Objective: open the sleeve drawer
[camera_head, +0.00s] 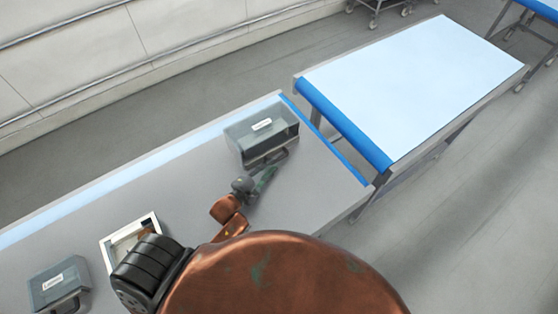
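A grey box-like drawer unit (250,136) with a white label stands on the grey table at its far right part. The label is too small to read. A second, similar labelled unit (60,284) stands at the lower left. I cannot tell from the labels which is the sleeve drawer. My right gripper is not in view.
A white-rimmed tray (113,239) lies on the table (310,185), partly hidden by my arm. Blue tape marks the table's right end. A pale-topped bed with a blue roll (345,125) stands close beyond.

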